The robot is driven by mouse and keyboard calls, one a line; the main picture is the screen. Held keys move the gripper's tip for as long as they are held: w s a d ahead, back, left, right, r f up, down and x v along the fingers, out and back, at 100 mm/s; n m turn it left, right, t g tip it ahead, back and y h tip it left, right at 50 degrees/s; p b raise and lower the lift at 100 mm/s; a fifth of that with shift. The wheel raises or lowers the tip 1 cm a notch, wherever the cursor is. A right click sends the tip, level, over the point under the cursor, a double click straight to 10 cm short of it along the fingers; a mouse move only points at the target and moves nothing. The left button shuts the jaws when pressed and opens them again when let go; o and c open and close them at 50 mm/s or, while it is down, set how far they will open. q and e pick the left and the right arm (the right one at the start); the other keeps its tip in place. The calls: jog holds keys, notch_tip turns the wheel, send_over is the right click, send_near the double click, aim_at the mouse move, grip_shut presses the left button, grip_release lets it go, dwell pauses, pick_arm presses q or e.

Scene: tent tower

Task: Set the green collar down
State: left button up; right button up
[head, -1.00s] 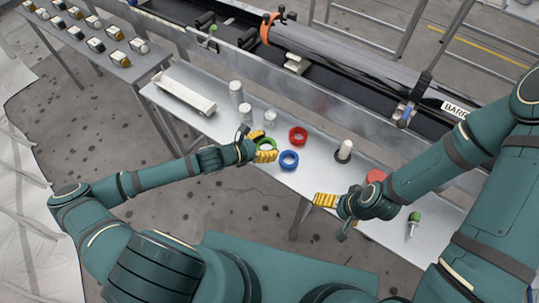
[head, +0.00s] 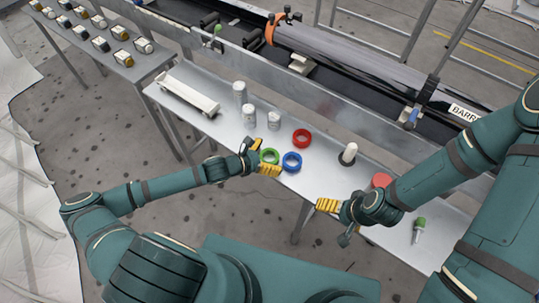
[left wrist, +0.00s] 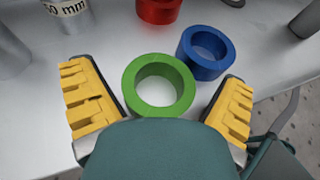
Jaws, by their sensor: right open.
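The green collar (head: 277,157) lies flat on the grey metal table, left of the blue collar (head: 292,168). My left gripper (head: 264,157) is at the green collar with its yellow fingers spread wide. In the left wrist view the green collar (left wrist: 190,85) sits between the open fingers, with a gap on each side. The blue collar (left wrist: 190,55) is just behind it to the right, very close. My right gripper (head: 328,205) is open and empty near the table's front edge.
A red ring (head: 302,145) lies behind the blue collar. Several white-grey cylinders (head: 248,114) stand behind the left gripper. A white post on a dark base (head: 348,153) stands to the right. A screwdriver with a green handle (head: 419,228) is at the right end.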

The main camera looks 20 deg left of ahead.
pick_arm(q)
jog(key=shift+r, duration=0.1)
jog(key=shift+s+a+r, duration=0.15)
jog(key=shift+a, duration=0.05)
jog(key=p+v, duration=0.2)
jog(key=v, duration=0.8)
jog(key=s+d+f+m+g+y, duration=0.1)
jog(key=s+d+f+m+g, duration=0.3)
jog(key=s+d+m+g, duration=0.7)
jog(key=w+r+m+t+y, duration=0.1)
jog(key=m, duration=0.4)
jog(key=w+r+m+y, duration=0.1)
jog(key=m+y, duration=0.1)
jog(key=m, duration=0.3)
jog(key=w+r+m+t+y, duration=0.1)
jog(key=r+m, duration=0.1)
jog(key=m, duration=0.2)
jog(key=shift+w+a+m+t, duration=0.2)
jog(key=shift+m+t, duration=0.1)
jog(key=shift+m, duration=0.1)
